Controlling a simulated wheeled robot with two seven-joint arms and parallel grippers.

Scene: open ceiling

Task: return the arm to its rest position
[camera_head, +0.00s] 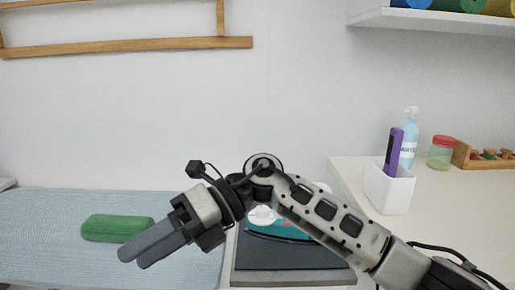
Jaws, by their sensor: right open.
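My right arm comes in from the lower right and bends at the middle of the head view. Its gripper (134,258) points down and to the left, over the blue-grey padded surface. It is open, with its two grey fingers a little apart, and nothing shows between them. A green case (117,228) lies on the padded surface just above and left of the fingertips in the picture. I cannot tell how high the gripper is above the surface. My left gripper is not in view.
A teal and white iron (277,229) sits on a dark board (280,255), partly hidden behind my right arm. On the right, a white counter (455,205) holds a white bin (388,190) with a purple item, a spray bottle (410,135) and a red-lidded jar (441,154). A shelf (440,21) hangs above.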

